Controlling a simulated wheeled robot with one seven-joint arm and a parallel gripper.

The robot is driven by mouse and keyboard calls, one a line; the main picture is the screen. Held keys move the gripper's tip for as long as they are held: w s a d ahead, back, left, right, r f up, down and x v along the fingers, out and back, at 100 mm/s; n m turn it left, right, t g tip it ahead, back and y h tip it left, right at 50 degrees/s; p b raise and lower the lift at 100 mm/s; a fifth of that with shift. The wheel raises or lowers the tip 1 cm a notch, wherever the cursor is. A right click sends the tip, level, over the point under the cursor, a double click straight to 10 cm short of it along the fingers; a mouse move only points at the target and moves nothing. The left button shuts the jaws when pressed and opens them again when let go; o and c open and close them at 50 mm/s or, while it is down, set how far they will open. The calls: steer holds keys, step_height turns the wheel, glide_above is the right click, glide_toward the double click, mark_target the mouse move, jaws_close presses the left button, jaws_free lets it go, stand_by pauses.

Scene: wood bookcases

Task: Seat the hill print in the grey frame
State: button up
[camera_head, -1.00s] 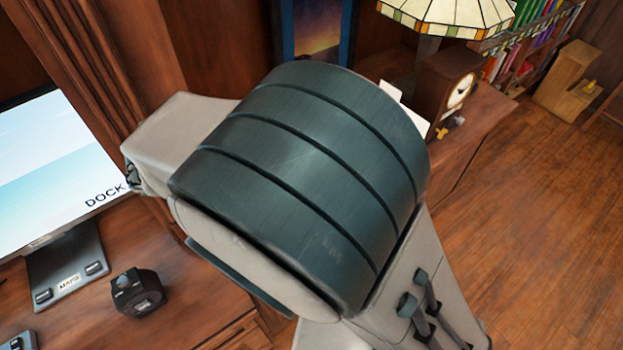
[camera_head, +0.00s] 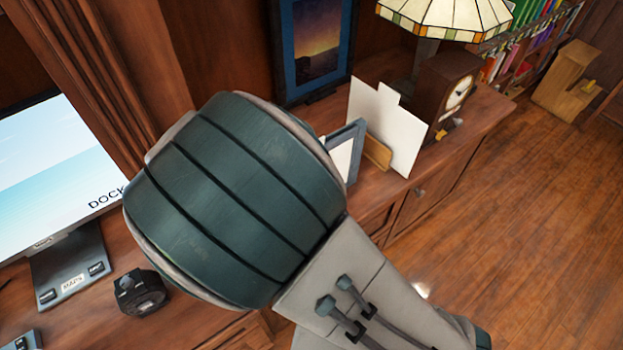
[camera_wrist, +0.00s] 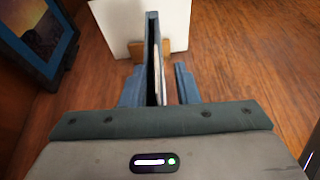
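The grey frame (camera_head: 357,133) stands upright on the cabinet in the head view, partly hidden behind my arm, with a pale panel showing inside its border. In the wrist view the frame (camera_wrist: 152,45) is seen nearly edge-on, between the fingers of my gripper (camera_wrist: 159,88). The fingers are apart, with a clear gap on the right side; whether the left one touches the frame I cannot tell. A white card with a top tab (camera_head: 390,125) stands behind the frame in a wooden holder (camera_head: 377,153). Its front is turned away, so I cannot tell whether it is the hill print.
A blue-bordered dusk picture (camera_head: 322,50) stands at the back wall. A clock (camera_head: 447,92) and a stained-glass lamp (camera_head: 450,15) stand right of the card. A monitor (camera_head: 55,175) and a small black device (camera_head: 141,293) are at left.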

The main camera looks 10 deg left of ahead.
steer(key=shift+x, duration=1.4)
jaws_close()
steer(key=shift+r, duration=0.1)
